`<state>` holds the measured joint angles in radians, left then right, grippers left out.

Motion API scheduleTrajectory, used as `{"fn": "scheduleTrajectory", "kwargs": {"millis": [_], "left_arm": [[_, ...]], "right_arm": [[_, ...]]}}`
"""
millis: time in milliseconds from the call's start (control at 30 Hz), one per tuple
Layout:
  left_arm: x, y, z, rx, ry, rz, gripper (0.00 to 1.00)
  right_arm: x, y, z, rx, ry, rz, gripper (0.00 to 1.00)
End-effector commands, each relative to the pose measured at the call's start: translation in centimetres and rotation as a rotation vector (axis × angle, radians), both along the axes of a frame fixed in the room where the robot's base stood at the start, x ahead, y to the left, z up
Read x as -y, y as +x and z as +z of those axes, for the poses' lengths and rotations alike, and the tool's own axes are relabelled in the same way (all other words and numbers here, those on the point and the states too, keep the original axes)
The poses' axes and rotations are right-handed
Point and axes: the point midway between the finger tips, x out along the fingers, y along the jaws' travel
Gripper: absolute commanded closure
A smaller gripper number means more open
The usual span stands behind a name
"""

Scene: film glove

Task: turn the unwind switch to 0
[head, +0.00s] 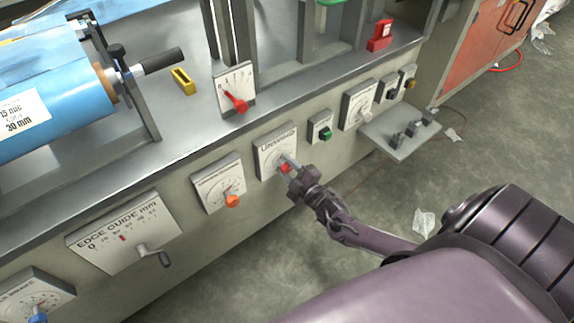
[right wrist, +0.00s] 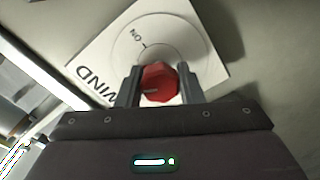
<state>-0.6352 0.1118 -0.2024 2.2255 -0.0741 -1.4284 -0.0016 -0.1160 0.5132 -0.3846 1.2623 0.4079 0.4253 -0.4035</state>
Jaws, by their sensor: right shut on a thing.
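The unwind switch is a red knob (head: 285,168) on a white plate (head: 268,146) marked UNWIND, on the front of the grey machine. In the right wrist view the red knob (right wrist: 160,83) sits between the two fingers, and the plate (right wrist: 105,66) shows the word end "WIND" and a mark that reads like "ON" beside a short line. My right gripper (head: 287,165) is shut on the knob, and its fingers (right wrist: 158,88) are on both sides of it. The knob's own pointer is hidden or too small to read. My left gripper is not in view.
A dial with an orange knob (head: 232,201) is left of the unwind plate, and a green switch (head: 325,132) is right of it. A small grey shelf (head: 400,138) juts out further right. A red lever (head: 237,102) stands above.

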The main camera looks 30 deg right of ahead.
Motion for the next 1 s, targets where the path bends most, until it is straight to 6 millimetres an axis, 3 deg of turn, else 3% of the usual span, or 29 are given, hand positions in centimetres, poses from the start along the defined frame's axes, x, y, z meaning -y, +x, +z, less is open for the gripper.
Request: {"fn": "scheduleTrajectory", "kwargs": {"millis": [500,1000], "left_arm": [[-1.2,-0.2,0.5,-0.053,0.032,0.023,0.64],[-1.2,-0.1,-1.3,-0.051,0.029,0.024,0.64]], "right_arm": [[0.0,-0.1,0.0,0.031,-0.416,0.001,0.89],[0.0,0.0,-0.1,0.042,-0.551,0.002,0.89]]}}
